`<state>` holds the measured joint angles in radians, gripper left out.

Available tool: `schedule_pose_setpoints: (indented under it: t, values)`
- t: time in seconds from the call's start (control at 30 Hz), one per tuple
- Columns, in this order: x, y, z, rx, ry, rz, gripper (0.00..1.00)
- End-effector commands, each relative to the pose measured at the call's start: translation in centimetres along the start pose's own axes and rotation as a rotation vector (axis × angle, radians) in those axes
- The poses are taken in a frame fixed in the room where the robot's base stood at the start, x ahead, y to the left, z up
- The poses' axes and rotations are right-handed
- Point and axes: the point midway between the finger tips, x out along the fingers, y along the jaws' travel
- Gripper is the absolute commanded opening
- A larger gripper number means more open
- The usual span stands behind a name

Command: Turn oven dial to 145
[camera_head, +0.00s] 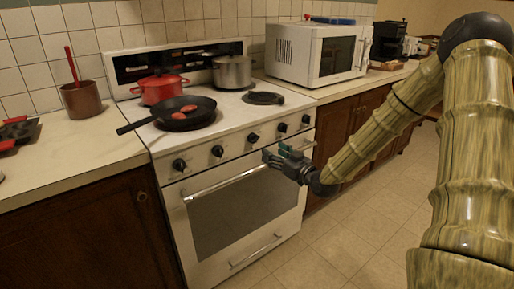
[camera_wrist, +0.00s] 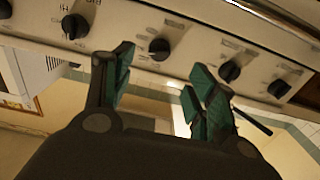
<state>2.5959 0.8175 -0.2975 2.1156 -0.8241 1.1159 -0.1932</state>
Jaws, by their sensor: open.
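The white oven (camera_head: 235,210) has a row of several black dials on its sloped front panel. The middle dial (camera_head: 253,137) shows in the wrist view (camera_wrist: 160,48) beyond and between my fingertips, not touched as far as I can see. My gripper (camera_head: 275,152) is open and empty in front of the panel, just above and right of the oven door handle (camera_head: 225,181). In the wrist view its green-padded fingers (camera_wrist: 162,68) stand apart. The dial markings are too small to read. Other dials show on either side (camera_wrist: 75,26), (camera_wrist: 230,71).
A black pan (camera_head: 185,112), a red pot (camera_head: 161,88) and a steel pot (camera_head: 232,72) stand on the stovetop. The pan's handle sticks out to the left. A white microwave (camera_head: 318,53) stands on the right counter. The floor before the oven is clear.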

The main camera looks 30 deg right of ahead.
Motion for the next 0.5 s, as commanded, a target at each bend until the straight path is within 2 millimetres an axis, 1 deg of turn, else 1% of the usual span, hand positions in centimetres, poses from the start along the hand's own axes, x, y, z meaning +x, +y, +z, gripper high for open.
schedule_pose_setpoints:
  t: [0.17,0.27,0.5]
  values:
    - [1.1,0.1,-0.2,-0.003,0.008,-0.001,0.57]
    - [2.5,0.1,-0.1,-0.002,0.006,0.0,0.57]
    - [6.5,0.1,-0.1,-0.002,0.006,-0.001,0.57]
